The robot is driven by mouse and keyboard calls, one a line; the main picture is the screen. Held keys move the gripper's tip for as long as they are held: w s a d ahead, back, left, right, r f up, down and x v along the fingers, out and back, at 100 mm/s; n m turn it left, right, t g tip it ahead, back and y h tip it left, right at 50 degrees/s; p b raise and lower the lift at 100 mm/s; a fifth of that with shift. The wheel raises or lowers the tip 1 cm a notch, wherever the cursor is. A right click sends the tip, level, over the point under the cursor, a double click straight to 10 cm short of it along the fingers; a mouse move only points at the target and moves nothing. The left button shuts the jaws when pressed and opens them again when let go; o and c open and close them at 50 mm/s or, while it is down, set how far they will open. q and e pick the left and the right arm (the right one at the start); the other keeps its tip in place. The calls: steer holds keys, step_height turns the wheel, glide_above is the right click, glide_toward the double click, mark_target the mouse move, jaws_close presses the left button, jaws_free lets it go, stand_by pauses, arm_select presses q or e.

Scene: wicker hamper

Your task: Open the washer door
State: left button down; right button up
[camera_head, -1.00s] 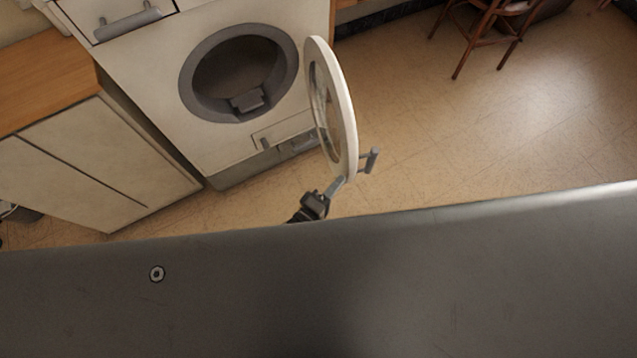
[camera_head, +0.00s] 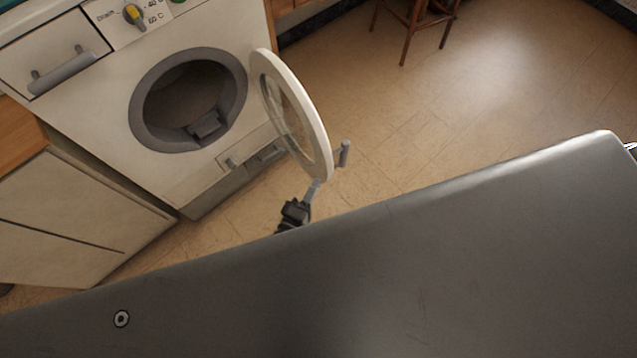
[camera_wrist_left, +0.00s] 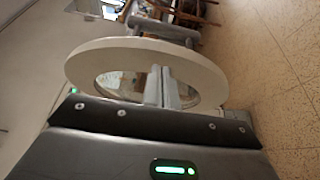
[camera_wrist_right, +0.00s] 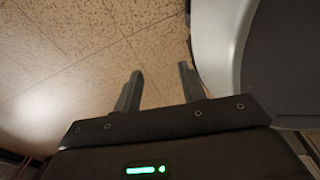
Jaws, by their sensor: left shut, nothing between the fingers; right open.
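The white washer (camera_head: 190,150) stands at the upper left in the head view, with its dark round drum opening (camera_head: 188,100) exposed. Its round door (camera_head: 322,150), a white ring with a glass centre and a grey handle (camera_head: 344,154), stands swung wide out to the right. My left gripper (camera_head: 314,186) is at the door's lower edge, on the inner side. In the left wrist view its fingers (camera_wrist_left: 162,84) are shut with nothing between them, in front of the door ring (camera_wrist_left: 205,75); I cannot tell whether they touch it. My right gripper (camera_wrist_right: 157,85) is open and empty above the floor.
A wooden-topped cabinet (camera_head: 70,215) stands left of the washer. A wooden chair (camera_head: 412,25) stands at the back. The tiled floor (camera_head: 470,90) right of the door is clear. My own grey body covers the bottom of the head view.

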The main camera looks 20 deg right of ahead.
arm_select(q)
steer(key=s+d+p+v, duration=0.1)
steer(key=p+v, duration=0.2)
steer(key=v, duration=0.8)
steer(key=shift+s+a, duration=0.15)
steer(key=shift+s, duration=0.15)
arm_select(e)
steer(key=shift+y, duration=0.3)
steer(key=a+r, duration=0.1)
steer(key=a, duration=0.1)
steer(key=s+a+r, duration=0.1)
steer(key=a+r, duration=0.1)
steer(key=shift+s+a+r, duration=0.15)
steer(key=shift+a+r, duration=0.05)
steer(key=shift+r, duration=0.1)
steer(key=shift+d, duration=0.4)
